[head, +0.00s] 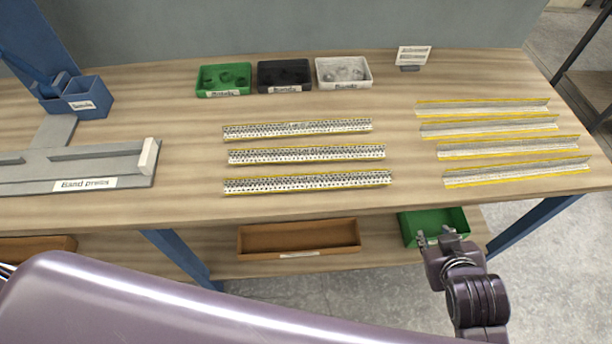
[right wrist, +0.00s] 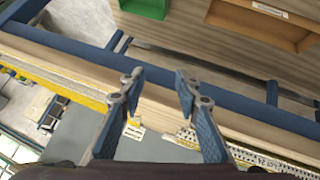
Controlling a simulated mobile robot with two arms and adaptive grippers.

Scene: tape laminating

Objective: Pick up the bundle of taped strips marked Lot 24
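Three long bundles of speckled black-and-white strips with yellow edges lie parallel at the middle of the table: a far one (head: 298,129), a middle one (head: 306,154) and a near one (head: 307,182). Several paler yellow-edged strips (head: 515,172) lie at the right. Small markings show on the bundles, but I cannot read which is Lot 24. My right gripper (head: 437,236) is in front of the table's near edge, apart from all strips. In the right wrist view its fingers (right wrist: 158,82) are spread and empty. My left gripper is not in view.
The band press (head: 100,165) stands at the left. Green (head: 223,80), black (head: 284,75) and white (head: 343,71) bins and a small sign (head: 413,55) stand at the back. A brown tray (head: 298,238) and a green bin (head: 433,224) sit on the lower shelf.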

